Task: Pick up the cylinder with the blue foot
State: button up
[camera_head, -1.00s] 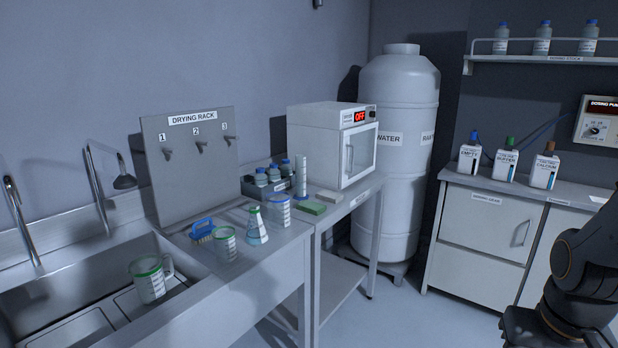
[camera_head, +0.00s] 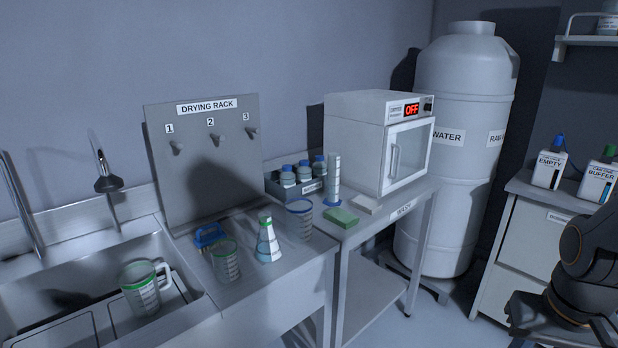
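The cylinder with the blue foot (camera_head: 334,178) is a tall, narrow, pale measuring cylinder with graduation marks. It stands upright on the bench, to the right of a grey tray of blue-capped bottles. Its blue foot shows at the base, behind a green sponge. My dark arm shows at the lower right edge, far from the cylinder. My gripper's fingertips are not in view.
A blue-banded beaker (camera_head: 300,219), a green-and-white flask (camera_head: 267,240) and a green-rimmed beaker (camera_head: 226,262) stand left of the cylinder. The green sponge (camera_head: 341,217) lies in front of it. A white oven (camera_head: 370,150) stands to its right.

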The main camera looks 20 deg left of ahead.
aim_at(333, 158)
jog(key=u, duration=0.65)
jog(key=i, duration=0.75)
jog(key=u, duration=0.8)
jog(key=i, duration=0.55)
